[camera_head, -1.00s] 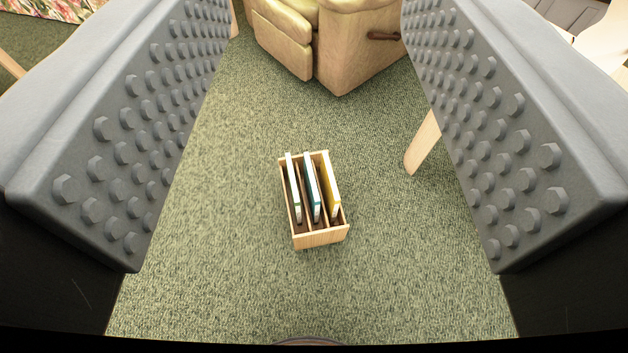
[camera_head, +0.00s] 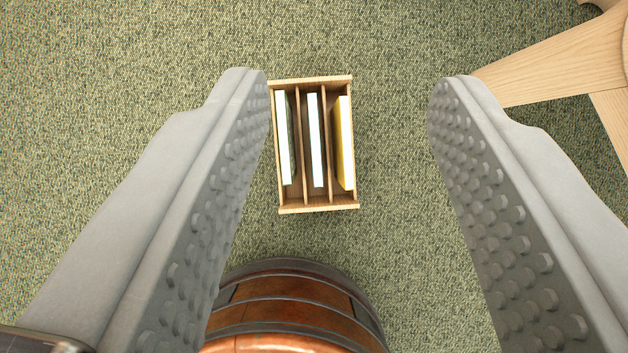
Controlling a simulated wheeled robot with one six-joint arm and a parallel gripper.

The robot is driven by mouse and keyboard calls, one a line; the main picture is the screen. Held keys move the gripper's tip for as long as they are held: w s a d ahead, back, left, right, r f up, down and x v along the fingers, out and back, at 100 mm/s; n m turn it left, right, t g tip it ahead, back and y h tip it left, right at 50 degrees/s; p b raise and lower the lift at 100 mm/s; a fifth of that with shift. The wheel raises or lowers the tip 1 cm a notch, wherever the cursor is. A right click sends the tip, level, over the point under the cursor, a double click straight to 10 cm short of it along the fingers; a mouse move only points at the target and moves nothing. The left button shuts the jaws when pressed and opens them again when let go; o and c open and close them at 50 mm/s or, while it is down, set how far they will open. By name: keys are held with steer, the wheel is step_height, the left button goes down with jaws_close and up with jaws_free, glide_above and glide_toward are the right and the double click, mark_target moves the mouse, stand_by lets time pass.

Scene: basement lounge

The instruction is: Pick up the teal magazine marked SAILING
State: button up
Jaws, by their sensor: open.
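A small wooden magazine rack (camera_head: 316,208) stands on the carpet, seen from above between my fingers. It has three slots, each with one upright magazine. The middle magazine (camera_head: 316,140) shows mainly its white page edge with a thin dark strip; its cover looked teal in the earlier view. The left magazine (camera_head: 283,140) has a pale edge and a greenish side. The right magazine (camera_head: 345,145) is yellow and leans a little. No SAILING lettering is readable. My gripper (camera_head: 350,82) is open and empty, apparently above the rack, with the left finger close to the rack's left side in the picture.
A brown wooden barrel (camera_head: 295,310) with dark metal bands stands below the rack in the picture, close to it. Light wooden furniture legs (camera_head: 550,68) are at the upper right. The green carpet (camera_head: 150,60) is clear at the left and above.

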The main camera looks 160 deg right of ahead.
step_height(320, 180, down, 16)
steer(key=w+g, duration=0.3)
steer(key=g, duration=0.1)
steer(key=n+g, duration=0.1)
steer(key=g, duration=0.3)
glide_above(315, 140)
step_height(315, 140, down, 17)
step_height(315, 140, down, 17)
steer(key=shift+f, duration=0.2)
steer(key=shift+c, duration=0.4)
jaws_close()
